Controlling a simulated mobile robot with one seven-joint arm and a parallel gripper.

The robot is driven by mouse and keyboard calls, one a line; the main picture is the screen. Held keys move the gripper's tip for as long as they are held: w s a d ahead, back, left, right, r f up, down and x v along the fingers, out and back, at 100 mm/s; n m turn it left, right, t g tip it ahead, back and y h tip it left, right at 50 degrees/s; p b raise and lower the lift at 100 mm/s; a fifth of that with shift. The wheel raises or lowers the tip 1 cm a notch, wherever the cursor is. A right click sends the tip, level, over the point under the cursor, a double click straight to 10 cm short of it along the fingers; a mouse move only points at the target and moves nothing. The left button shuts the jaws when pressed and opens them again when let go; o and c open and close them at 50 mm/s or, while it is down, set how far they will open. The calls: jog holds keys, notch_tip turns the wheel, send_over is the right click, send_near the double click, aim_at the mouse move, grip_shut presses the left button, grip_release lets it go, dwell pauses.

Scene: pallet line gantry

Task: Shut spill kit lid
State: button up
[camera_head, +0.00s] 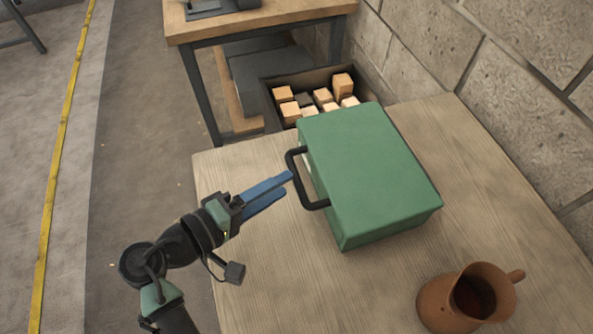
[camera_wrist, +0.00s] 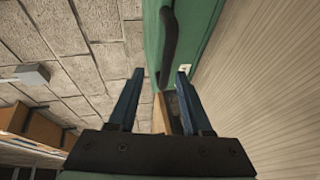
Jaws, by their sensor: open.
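The green spill kit (camera_head: 365,165) is a box-shaped case on the wooden table. Its broad green top looks flat, and I cannot tell whether a gap is left under the lid. A black handle (camera_head: 302,180) stands out from its left side. My gripper (camera_head: 287,183) has blue fingers, apart and empty, pointing at the handle with their tips close to it. In the wrist view, the handle (camera_wrist: 169,45) lies just beyond the gap between the fingertips (camera_wrist: 160,72), beside the green case wall (camera_wrist: 207,22). Contact with the handle is not clear.
A brown mug (camera_head: 447,308) stands on the table (camera_head: 290,290) at the front right. A dark bin (camera_head: 268,82) of wooden blocks sits behind the case. Another table (camera_head: 270,22) stands at the back, and a block wall (camera_head: 440,45) runs along the right.

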aim_at(314, 166)
jog(key=x, duration=0.5)
jog(key=shift+w, duration=0.1)
grip_shut()
jog(key=shift+f, duration=0.1)
dwell(1.2)
